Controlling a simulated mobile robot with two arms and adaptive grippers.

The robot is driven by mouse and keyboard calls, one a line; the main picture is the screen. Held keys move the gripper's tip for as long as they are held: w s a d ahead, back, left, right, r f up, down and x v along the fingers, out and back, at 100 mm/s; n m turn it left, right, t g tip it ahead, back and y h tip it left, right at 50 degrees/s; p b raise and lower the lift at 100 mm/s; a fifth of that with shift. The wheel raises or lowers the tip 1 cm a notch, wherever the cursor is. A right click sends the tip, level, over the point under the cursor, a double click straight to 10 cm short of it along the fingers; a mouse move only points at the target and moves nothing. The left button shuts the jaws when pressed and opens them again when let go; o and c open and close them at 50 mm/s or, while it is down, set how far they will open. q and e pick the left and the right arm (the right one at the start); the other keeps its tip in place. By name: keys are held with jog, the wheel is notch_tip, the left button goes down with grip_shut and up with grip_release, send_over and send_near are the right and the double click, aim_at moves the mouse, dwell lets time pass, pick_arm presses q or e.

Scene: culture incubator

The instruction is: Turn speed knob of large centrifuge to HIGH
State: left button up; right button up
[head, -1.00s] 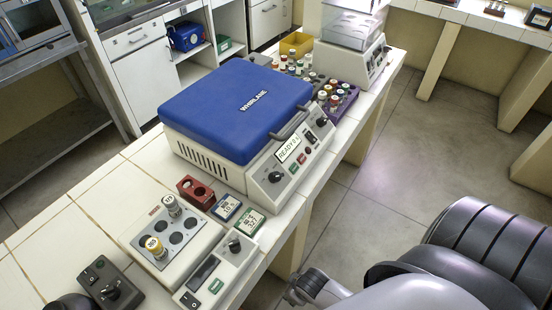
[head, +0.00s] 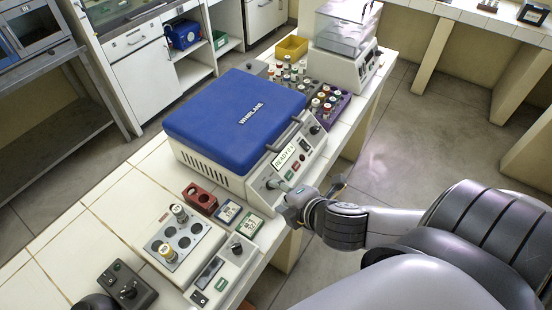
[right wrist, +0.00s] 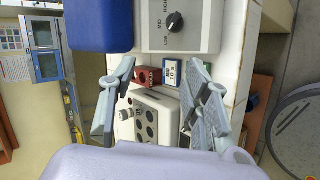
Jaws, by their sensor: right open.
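The large centrifuge has a blue lid (head: 235,115) that is shut and a pale front panel with a small display (head: 284,158). Its speed knob (right wrist: 175,22) is black and round, with LOW, MID and HIGH marked around it in the right wrist view. I cannot tell for sure which mark its pointer faces. In the head view the knob (head: 273,184) sits at the near lower corner of the panel. My right gripper (head: 284,193) is just in front of that corner. In the right wrist view its fingers (right wrist: 163,68) are spread and empty, apart from the knob. My left gripper is out of view.
A red tube block (head: 200,198), two small timers (head: 228,211) and a dry block with capped tubes (head: 178,240) stand nearby on the tiled bench. A purple rack (head: 335,107) and a clear-lidded device (head: 345,35) stand beyond the centrifuge. Open floor lies right of the bench.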

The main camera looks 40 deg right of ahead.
jog(key=s+d+r+n+g+y, duration=0.3)
jog(key=d+n, duration=0.4)
jog(key=n, duration=1.4)
jog(key=shift+t, duration=0.7)
jog(key=b+x, duration=0.4)
jog(key=b, duration=0.4)
jog(key=b+x, duration=0.5)
jog(key=b, duration=0.2)
jog(key=b+x, duration=0.4)
jog(key=b, duration=0.4)
jog(key=shift+w+d+f+b, duration=0.2)
jog(key=shift+d+f+b, duration=0.05)
jog(key=shift+d+b, duration=0.1)
jog(key=shift+w+a+f, duration=0.1)
jog(key=shift+w, duration=0.1)
jog(key=shift+x, duration=1.15)
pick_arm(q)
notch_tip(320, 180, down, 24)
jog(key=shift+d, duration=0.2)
pick_arm(e)
jog(key=shift+c, duration=0.4)
